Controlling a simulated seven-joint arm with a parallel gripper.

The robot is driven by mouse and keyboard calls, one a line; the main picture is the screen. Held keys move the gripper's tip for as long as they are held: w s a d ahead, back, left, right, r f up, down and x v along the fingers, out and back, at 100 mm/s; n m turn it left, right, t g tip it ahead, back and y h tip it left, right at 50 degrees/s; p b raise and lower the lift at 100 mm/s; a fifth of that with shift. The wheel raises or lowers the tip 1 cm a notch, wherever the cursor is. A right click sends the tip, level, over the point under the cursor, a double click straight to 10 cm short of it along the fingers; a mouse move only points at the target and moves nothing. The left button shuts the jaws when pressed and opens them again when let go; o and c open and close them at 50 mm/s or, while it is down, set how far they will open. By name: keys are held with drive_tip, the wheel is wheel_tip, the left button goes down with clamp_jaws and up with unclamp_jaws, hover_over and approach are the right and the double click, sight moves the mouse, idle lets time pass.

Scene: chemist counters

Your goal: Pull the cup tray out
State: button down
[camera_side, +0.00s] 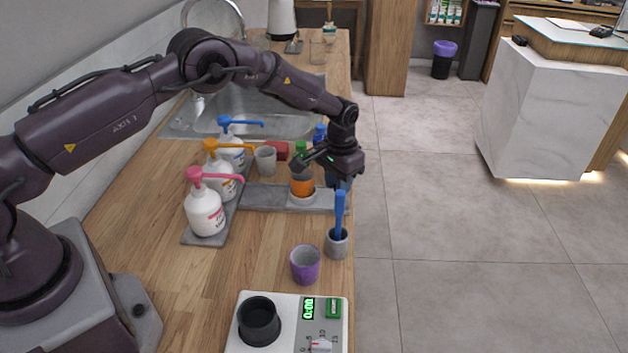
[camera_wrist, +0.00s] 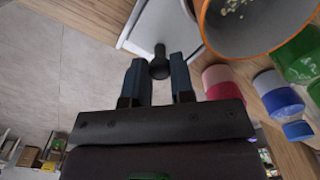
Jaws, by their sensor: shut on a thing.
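The cup tray is a flat grey slab (camera_side: 262,198) on the wooden counter in the side view, reaching to the counter's right edge. An orange and grey cup (camera_side: 302,187) stands on it. In the wrist view the tray's pale end (camera_wrist: 150,32) carries a dark round knob (camera_wrist: 159,64). My gripper (camera_wrist: 159,80) has its two blue-grey fingers on either side of this knob, shut on it. In the side view my gripper (camera_side: 341,181) is at the tray's right end, and the knob is hidden there. An orange-rimmed cup (camera_wrist: 255,45) is close beside the fingers in the wrist view.
Pump bottles with pink (camera_side: 205,212), orange and blue tops stand left of the tray. A purple cup (camera_side: 305,265) and a grey cup with a blue stick (camera_side: 338,243) stand in front. A scale-like device (camera_side: 283,335) is nearest. Open floor (camera_side: 430,220) lies right of the counter.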

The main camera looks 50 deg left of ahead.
drive_tip(key=shift+w+d, duration=0.65)
drive_tip(key=shift+w, duration=0.1)
drive_tip(key=c, duration=1)
unclamp_jaws()
drive_tip(key=shift+s, duration=0.1)
wheel_tip(320, 180, up, 13)
